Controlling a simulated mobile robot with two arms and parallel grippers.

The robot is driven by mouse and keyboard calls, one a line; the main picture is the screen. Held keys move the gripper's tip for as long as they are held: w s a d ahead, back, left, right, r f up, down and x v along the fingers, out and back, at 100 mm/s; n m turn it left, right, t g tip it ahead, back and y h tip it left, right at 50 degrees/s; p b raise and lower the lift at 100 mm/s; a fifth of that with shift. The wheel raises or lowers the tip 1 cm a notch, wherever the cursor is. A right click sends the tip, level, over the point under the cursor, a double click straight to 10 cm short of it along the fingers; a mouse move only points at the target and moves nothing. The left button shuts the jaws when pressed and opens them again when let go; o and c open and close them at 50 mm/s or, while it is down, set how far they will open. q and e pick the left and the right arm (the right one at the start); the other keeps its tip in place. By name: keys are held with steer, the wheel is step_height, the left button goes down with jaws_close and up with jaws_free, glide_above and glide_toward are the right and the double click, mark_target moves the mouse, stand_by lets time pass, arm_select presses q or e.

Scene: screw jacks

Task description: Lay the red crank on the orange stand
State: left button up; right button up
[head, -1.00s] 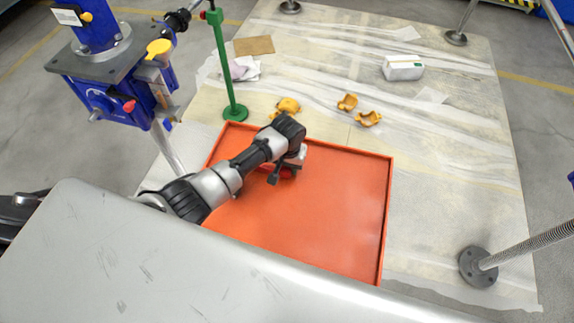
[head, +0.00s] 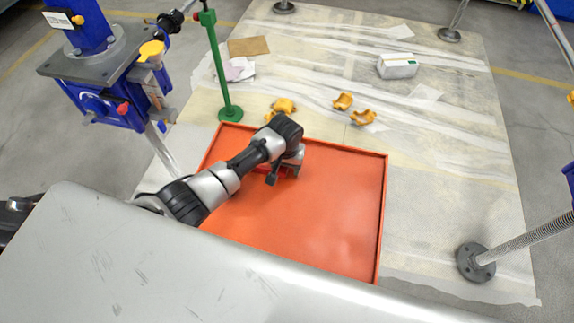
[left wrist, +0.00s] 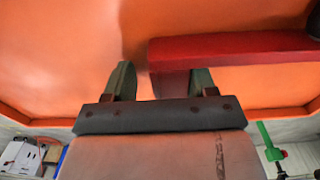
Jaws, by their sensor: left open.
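The orange stand (head: 335,220) is a wide, shallow tray with a raised rim, lying on the floor sheet. In the left wrist view its orange floor (left wrist: 60,50) fills most of the picture. The red crank (left wrist: 235,47) reaches from the middle to the right edge there, over the orange floor. Its dark far end is cut off. My left gripper (left wrist: 161,78) is open, with the crank's near end by its right finger; contact is unclear. In the head view the gripper (head: 290,165) is low over the stand and hides most of the crank (head: 258,169). My right gripper is not in view.
A green post (head: 219,70) stands at the tray's back left corner. A blue jack (head: 105,80) is at the left. Yellow pieces (head: 343,101) and a white box (head: 397,66) lie behind the tray. A screw-jack foot (head: 475,262) stands at the right. The tray's right half is clear.

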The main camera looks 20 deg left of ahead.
arm_select(q)
steer(key=shift+s+a+f, duration=0.5)
steer(key=shift+f, duration=0.3)
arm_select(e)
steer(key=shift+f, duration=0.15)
arm_select(q)
steer(key=r, duration=0.4)
steer(key=w+r, duration=0.1)
steer(key=r, duration=0.6)
steer(key=shift+s+d, duration=0.3)
steer(key=shift+d, duration=0.1)
steer(key=shift+r, duration=0.65)
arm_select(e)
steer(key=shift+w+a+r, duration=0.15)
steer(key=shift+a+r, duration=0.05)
